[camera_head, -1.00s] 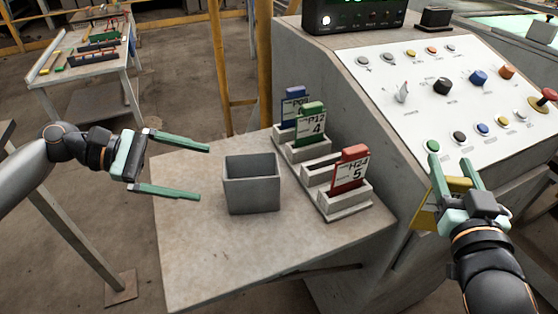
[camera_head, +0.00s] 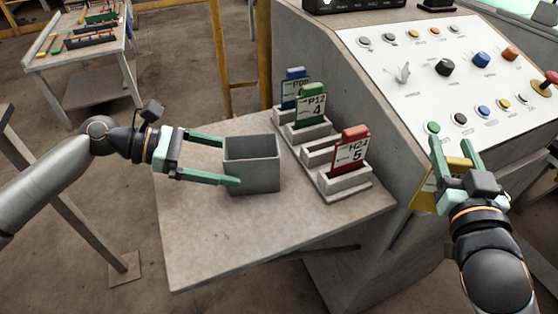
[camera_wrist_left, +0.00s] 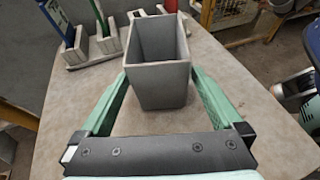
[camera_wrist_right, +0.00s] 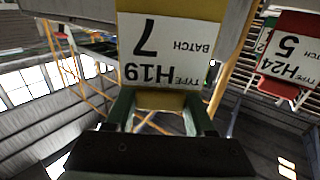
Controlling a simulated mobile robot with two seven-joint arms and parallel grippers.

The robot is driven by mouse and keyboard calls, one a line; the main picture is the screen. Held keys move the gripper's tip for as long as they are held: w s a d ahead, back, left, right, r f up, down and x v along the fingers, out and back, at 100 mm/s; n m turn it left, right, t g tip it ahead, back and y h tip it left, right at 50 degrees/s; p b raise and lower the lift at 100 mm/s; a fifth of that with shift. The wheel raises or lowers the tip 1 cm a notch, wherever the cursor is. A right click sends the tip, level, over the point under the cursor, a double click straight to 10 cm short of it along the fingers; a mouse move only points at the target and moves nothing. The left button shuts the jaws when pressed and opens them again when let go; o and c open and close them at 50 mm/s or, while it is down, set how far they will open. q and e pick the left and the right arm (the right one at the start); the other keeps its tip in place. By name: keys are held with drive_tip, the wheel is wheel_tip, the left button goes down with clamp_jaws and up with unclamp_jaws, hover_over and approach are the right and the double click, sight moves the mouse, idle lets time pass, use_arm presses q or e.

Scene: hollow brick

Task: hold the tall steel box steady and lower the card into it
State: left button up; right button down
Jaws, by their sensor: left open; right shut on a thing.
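The tall steel box (camera_head: 253,168) is a grey open-topped box standing upright on the side table (camera_head: 215,235). It also shows in the left wrist view (camera_wrist_left: 158,82). My left gripper (camera_head: 231,162) is open, with one finger on each side of the box's near end; I cannot tell whether they touch it. My right gripper (camera_head: 452,152) is shut on a yellow-topped card (camera_head: 428,192), held in front of the control panel, well right of the box. In the right wrist view the card (camera_wrist_right: 168,50) reads H19, 7.
A blue card (camera_head: 292,88), a green card (camera_head: 311,105) and a red card (camera_head: 350,150) stand in grey holders right of the box. One holder slot (camera_head: 318,153) is empty. The control panel (camera_head: 470,90) with knobs rises at right. The table front is clear.

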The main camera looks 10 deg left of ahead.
sight(252, 167)
use_arm(q)
drive_tip(key=shift+x, duration=2.8)
use_arm(e)
drive_tip(key=shift+r, duration=0.15)
use_arm(q)
drive_tip(key=shift+c, duration=0.2)
drive_tip(key=shift+a, duration=0.1)
drive_tip(key=c, duration=1.5)
